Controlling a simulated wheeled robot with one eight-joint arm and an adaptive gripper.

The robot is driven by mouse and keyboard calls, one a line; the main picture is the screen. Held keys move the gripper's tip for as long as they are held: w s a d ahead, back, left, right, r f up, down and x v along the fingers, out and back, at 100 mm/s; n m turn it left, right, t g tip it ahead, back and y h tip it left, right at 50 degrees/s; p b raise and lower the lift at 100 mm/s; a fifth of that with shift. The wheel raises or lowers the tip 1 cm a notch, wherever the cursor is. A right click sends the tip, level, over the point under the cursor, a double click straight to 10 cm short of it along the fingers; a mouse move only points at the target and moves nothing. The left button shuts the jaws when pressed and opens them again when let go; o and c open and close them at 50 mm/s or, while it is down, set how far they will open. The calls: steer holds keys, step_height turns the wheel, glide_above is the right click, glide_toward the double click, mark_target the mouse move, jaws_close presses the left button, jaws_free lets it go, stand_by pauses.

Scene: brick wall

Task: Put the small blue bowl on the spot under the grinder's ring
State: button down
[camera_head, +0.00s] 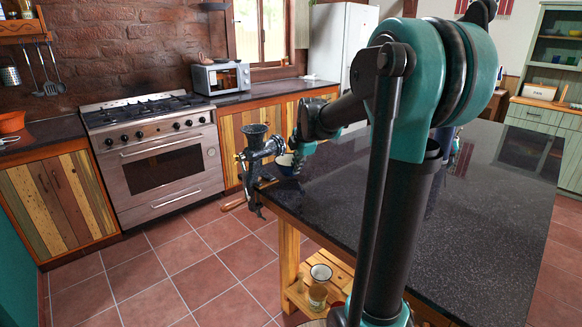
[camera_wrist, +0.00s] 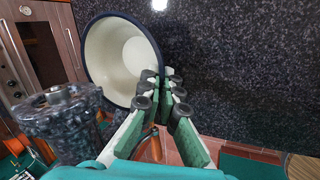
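The small blue bowl (camera_head: 287,164) has a dark blue rim and a cream inside. In the wrist view the bowl (camera_wrist: 122,58) is seen from above, beside the grinder, over the dark counter. My gripper (camera_wrist: 163,77) is closed across the bowl's near right rim, with one finger inside and one outside. In the head view my gripper (camera_head: 298,150) is partly hidden behind my arm. The grey metal grinder (camera_head: 256,150) is clamped at the counter's corner, just left of the bowl; its hopper (camera_wrist: 62,112) shows in the wrist view. I cannot tell whether the bowl touches the counter.
The black speckled counter (camera_head: 440,200) is largely clear to the right. The grinder's wooden handle (camera_head: 233,204) sticks out past the counter's edge. Cups (camera_head: 319,283) stand on a low wooden shelf below. A stove (camera_head: 158,155) and microwave (camera_head: 220,78) stand across the tiled floor.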

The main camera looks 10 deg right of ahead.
mark_target(290, 162)
steer(key=w, duration=0.2)
steer(key=w+a, duration=0.1)
steer(key=w, duration=0.1)
steer(key=shift+w+a, duration=0.2)
steer(key=shift+w, duration=0.05)
steer(key=shift+s+d+f, duration=0.1)
steer(key=shift+s+f, duration=0.05)
steer(key=shift+f, duration=0.65)
steer(key=c, duration=2.2)
jaws_free()
steer(key=shift+f, duration=0.1)
steer(key=o, duration=0.5)
steer(key=v, duration=1.2)
steer(key=shift+s, duration=0.1)
